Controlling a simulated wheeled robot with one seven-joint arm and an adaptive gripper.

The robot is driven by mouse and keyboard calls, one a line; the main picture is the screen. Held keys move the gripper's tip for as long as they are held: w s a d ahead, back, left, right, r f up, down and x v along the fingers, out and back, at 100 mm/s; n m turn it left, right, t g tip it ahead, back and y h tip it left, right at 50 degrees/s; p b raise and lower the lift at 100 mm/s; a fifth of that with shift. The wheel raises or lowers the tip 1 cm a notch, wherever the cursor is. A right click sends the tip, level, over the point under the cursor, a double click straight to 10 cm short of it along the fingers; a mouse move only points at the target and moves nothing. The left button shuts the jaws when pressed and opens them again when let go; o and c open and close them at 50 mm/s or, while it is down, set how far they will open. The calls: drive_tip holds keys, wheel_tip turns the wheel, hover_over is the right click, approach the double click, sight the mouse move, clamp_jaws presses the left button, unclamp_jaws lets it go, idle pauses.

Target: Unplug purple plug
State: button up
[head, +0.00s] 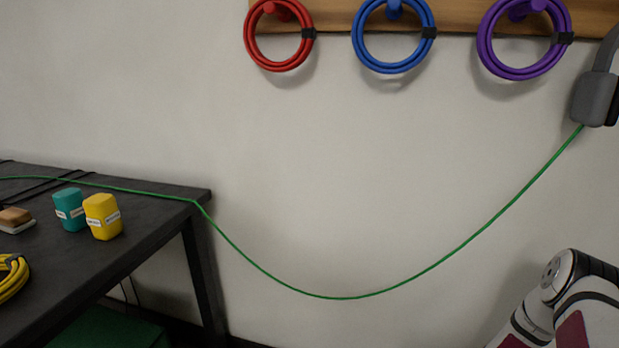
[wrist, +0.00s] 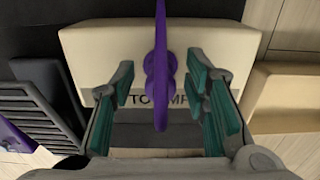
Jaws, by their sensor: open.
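A purple piece (wrist: 160,75), which looks like the purple plug with its cord, runs upright through the middle of the wrist view, with a rounded bulge halfway down. My gripper (wrist: 160,86) is open, with its teal-padded fingers on either side of the purple piece. Gaps show between the purple piece and the pads on both sides, so it is not gripped. The purple piece lies in front of a beige box (wrist: 90,50) with partly hidden dark lettering. I cannot tell where its end is plugged in. In the head view my gripper is out of sight.
In the wrist view, a dark slatted part (wrist: 40,105) is at left and a tan block (wrist: 280,95) at right. In the head view, a green cable (head: 340,298) sags from a grey wall unit (head: 594,98) to a dark table (head: 150,210). A purple coil (head: 487,45) hangs above.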

idle(0.4)
clamp_jaws()
drive_tip(key=shift+r, duration=0.15)
drive_tip(key=shift+r+p, duration=2.3)
drive_tip(key=shift+r, duration=0.55)
